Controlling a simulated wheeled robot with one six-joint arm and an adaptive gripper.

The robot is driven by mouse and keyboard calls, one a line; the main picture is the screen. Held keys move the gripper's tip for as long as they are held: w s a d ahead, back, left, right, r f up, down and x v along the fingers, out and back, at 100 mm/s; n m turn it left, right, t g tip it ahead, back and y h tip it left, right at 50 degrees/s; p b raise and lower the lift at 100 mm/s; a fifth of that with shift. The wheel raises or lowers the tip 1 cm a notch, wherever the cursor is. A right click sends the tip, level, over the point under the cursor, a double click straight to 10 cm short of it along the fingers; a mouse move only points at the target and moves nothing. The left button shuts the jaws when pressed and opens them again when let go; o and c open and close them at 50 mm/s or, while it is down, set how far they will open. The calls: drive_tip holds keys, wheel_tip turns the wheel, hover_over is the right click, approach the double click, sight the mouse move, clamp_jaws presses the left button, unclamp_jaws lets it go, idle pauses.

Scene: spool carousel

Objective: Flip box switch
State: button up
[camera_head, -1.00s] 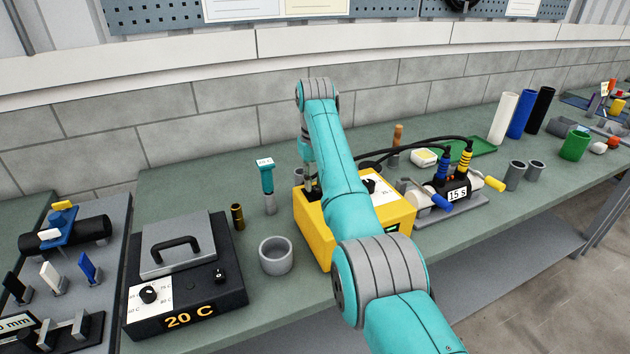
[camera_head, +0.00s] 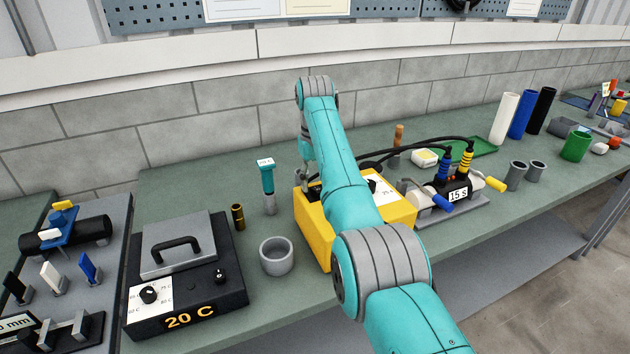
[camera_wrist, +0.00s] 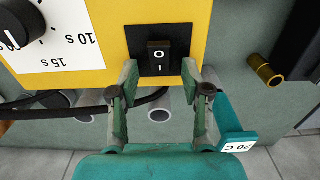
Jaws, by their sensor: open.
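The yellow box (camera_head: 314,233) stands on the green bench, partly hidden behind my arm in the head view. In the wrist view the yellow box (camera_wrist: 105,77) shows a black rocker switch (camera_wrist: 159,57) marked 0 and I, set in a black panel. My gripper (camera_wrist: 160,72) is open, with one finger on each side of the switch's lower end and nothing between them. I cannot tell whether the fingertips touch the panel. In the head view my gripper (camera_head: 306,180) is at the box's back left, and the switch is hidden there.
A dial (camera_wrist: 22,20) with a seconds scale sits beside the switch. A teal-handled tool (camera_head: 267,180), a brass cylinder (camera_head: 237,217) and a grey cup (camera_head: 276,256) stand left of the box. A black heater (camera_head: 187,280) reads 20 C. Black cables (camera_head: 400,150) run behind the box.

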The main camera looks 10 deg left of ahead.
sight(315, 188)
wheel_tip(315, 188, up, 12)
idle(0.5)
drive_tip(key=shift+f, duration=0.15)
